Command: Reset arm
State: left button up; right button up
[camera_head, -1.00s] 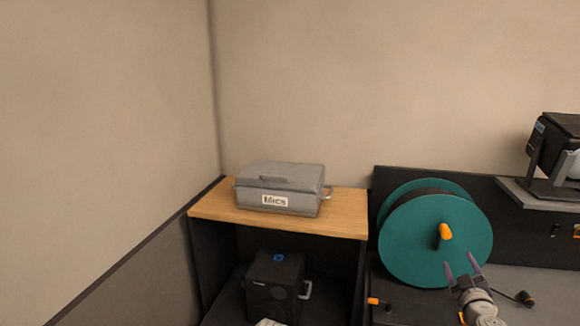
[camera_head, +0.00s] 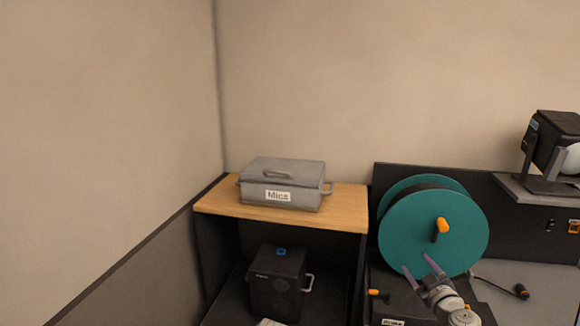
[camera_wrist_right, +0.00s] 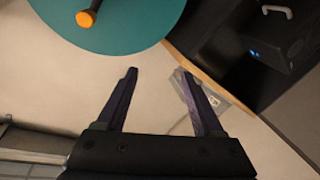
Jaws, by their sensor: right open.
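My right gripper (camera_head: 418,265) is at the lower right of the head view, in front of the lower part of the teal cable reel (camera_head: 425,248). Its two fingers are apart with nothing between them. In the right wrist view the open fingers (camera_wrist_right: 157,90) point up the picture, and the teal reel (camera_wrist_right: 120,18) with its orange-tipped handle (camera_wrist_right: 86,18) is beyond them at the top. My left gripper is in neither view.
A grey case labelled "Mics" (camera_head: 282,171) sits on a wooden shelf top (camera_head: 335,210). A black box (camera_head: 277,285) stands on the shelf below. A black stage light (camera_head: 553,145) stands on a raised ledge at the right. A short black cable end (camera_head: 521,291) lies on the grey surface.

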jog(key=s+a+f+n+g+y, duration=0.1)
jog(key=s+a+f+g+y, duration=0.2)
jog(key=a, duration=0.6)
jog(key=s+a+f+g+y, duration=0.1)
jog(key=s+a+f+g, duration=0.15)
jog(key=a+f, duration=0.45)
jog(key=s+a+f+n+g+y, duration=0.1)
jog(key=s+a+f+g+y, duration=0.2)
jog(key=a, duration=0.7)
jog(key=s+a+f+m+g+h, duration=0.1)
jog(key=s+f+m+g+h, duration=0.1)
jog(key=s, duration=0.5)
jog(key=s+a+f+m+g+h, duration=0.2)
jog(key=s+f+m+g+h, duration=0.1)
jog(key=s+g+h, duration=0.3)
jog(key=shift+s+f+g+h, duration=0.35)
jog(key=shift+s+f+h, duration=0.15)
jog(key=shift+s+f, duration=0.3)
